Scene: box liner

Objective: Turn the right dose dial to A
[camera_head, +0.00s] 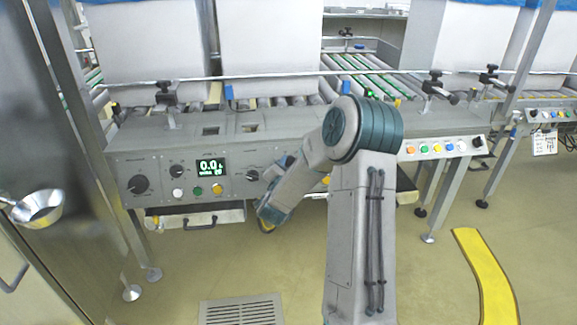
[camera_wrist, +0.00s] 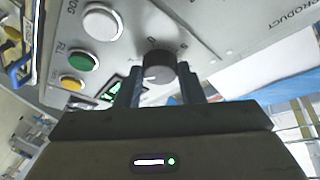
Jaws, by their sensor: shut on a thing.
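In the wrist view my gripper (camera_wrist: 158,88) is shut on a dark round dial (camera_wrist: 157,69), one finger on each side of it. A small white mark shows on the dial's face, on the side towards the gripper's body. Printed letters stand around the dial's far side, too small to read surely. In the head view my arm hides the fingertips and the held dial. Other dark dials there are a large one (camera_head: 138,184) at the left, a smaller one (camera_head: 177,171) and one (camera_head: 252,176) right of the display.
The display (camera_head: 211,167) reads 0.0 on its upper line. White, green and yellow buttons (camera_wrist: 84,60) lie left of the held dial in the wrist view. A drawer (camera_head: 195,217) hangs under the panel. Rollers lie behind it.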

